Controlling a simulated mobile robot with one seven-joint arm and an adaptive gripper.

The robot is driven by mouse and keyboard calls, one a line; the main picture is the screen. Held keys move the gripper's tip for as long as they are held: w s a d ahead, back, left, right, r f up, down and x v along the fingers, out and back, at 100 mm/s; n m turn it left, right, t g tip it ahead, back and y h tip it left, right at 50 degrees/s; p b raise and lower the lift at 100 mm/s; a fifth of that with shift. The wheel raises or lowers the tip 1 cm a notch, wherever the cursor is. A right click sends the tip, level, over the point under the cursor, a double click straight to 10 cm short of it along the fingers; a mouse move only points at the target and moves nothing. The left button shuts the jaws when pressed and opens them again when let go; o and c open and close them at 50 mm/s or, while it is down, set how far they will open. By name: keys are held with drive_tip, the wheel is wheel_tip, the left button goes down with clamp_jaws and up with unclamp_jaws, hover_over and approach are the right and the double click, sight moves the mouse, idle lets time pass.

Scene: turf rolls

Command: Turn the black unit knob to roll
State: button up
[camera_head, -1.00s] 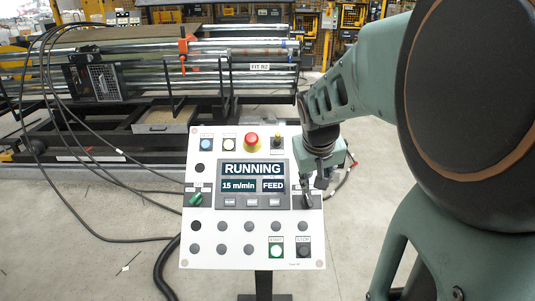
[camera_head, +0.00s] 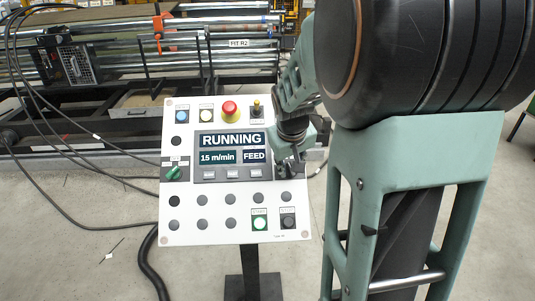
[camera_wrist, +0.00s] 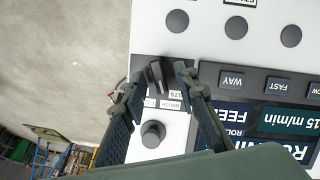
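The control panel (camera_head: 230,243) is a white board whose screen (camera_head: 232,147) reads RUNNING, 15 m/min and FEED. The black unit knob (camera_wrist: 157,78) is at the panel's edge in the wrist view, with small labels beside it. My gripper (camera_wrist: 160,74) is open, with one fingertip on each side of the knob. I see gaps on both sides and cannot tell whether either finger touches it. In the head view my gripper (camera_head: 290,168) is at the panel's right edge beside the screen and largely hides the knob.
START (camera_head: 259,222) and STOP (camera_head: 288,221) buttons are low right. A roller machine (camera_head: 110,60) and loose cables stand behind.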

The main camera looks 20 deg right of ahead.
drive_tip(key=shift+w+d+f, duration=0.1)
drive_tip(key=shift+f, duration=0.15)
clamp_jaws()
drive_tip(key=shift+m, duration=0.3)
drive_tip(key=m+y, duration=0.1)
drive_tip(key=m, duration=0.2)
drive_tip(key=shift+d, duration=0.15)
drive_tip(key=shift+m+y+b, duration=0.5)
drive_tip(key=shift+m+b, duration=0.15)
drive_tip(key=shift+m, duration=1.05)
unclamp_jaws()
drive_tip(key=shift+t, duration=0.3)
